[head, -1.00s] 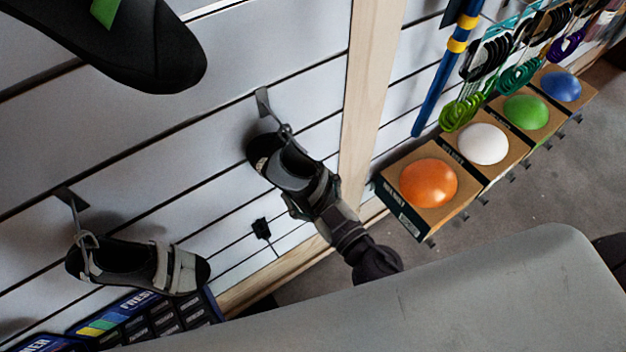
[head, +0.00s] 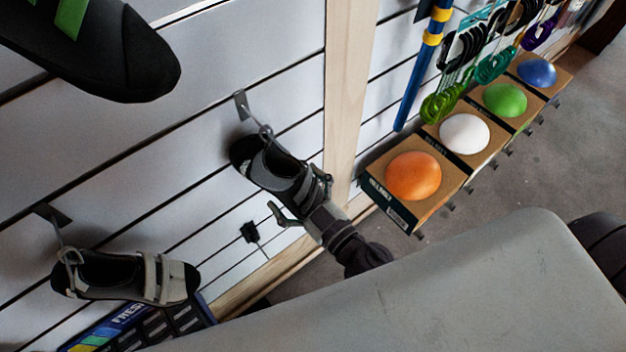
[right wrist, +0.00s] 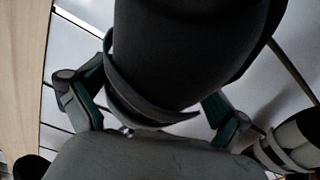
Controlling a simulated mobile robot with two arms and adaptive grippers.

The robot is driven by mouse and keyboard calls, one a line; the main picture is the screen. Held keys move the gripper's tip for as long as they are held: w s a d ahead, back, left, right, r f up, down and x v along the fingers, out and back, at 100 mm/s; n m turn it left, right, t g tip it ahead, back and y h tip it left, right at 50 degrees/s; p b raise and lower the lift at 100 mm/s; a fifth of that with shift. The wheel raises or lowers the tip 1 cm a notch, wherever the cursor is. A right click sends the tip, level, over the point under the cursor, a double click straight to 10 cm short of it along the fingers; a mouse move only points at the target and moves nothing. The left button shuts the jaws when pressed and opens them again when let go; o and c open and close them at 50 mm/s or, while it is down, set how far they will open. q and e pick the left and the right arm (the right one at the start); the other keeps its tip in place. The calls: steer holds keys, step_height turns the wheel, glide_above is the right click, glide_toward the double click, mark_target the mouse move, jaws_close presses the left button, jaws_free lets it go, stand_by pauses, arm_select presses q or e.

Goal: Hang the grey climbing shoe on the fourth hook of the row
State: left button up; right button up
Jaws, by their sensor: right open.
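The grey climbing shoe (head: 267,167) hangs by its loop from a metal hook (head: 242,106) on the slatted wall, beside the wooden post. It hangs tilted, toe to the upper left and heel to the lower right. My right gripper (head: 302,200) is open at the heel end, with one finger standing clear below the shoe and the other beside it. In the right wrist view the dark shoe (right wrist: 190,45) fills the space above and between the spread fingers (right wrist: 155,110). I cannot tell whether a finger still touches it. My left gripper is not in view.
Another strapped shoe (head: 120,277) hangs on a hook (head: 52,214) at lower left. A large black shoe (head: 125,60) is close at upper left. An empty black hook (head: 250,232) is below. Boxes with coloured domes (head: 412,176) stand right of the wooden post (head: 347,90).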

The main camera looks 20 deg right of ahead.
steer(key=v, duration=1.1)
steer(key=s+d+f+m+g+h, duration=0.1)
steer(key=s+f+m+g+h, duration=0.15)
steer(key=f, duration=1.25)
steer(key=s+d+f+m+g+h, duration=0.15)
steer(key=f+g, duration=0.25)
steer(key=f, duration=1.1)
steer(key=s+d+f+g+h, duration=0.1)
steer(key=s+d+f+g, duration=0.2)
steer(key=s+f, duration=0.6)
steer(key=s+d+f+m+g+h, duration=0.1)
steer(key=s+d+f+g, duration=0.2)
steer(key=s+f+g, duration=0.3)
steer(key=s+f, duration=0.4)
steer(key=f, duration=0.1)
steer(key=shift+d+g, duration=0.35)
steer(key=shift+d, duration=0.05)
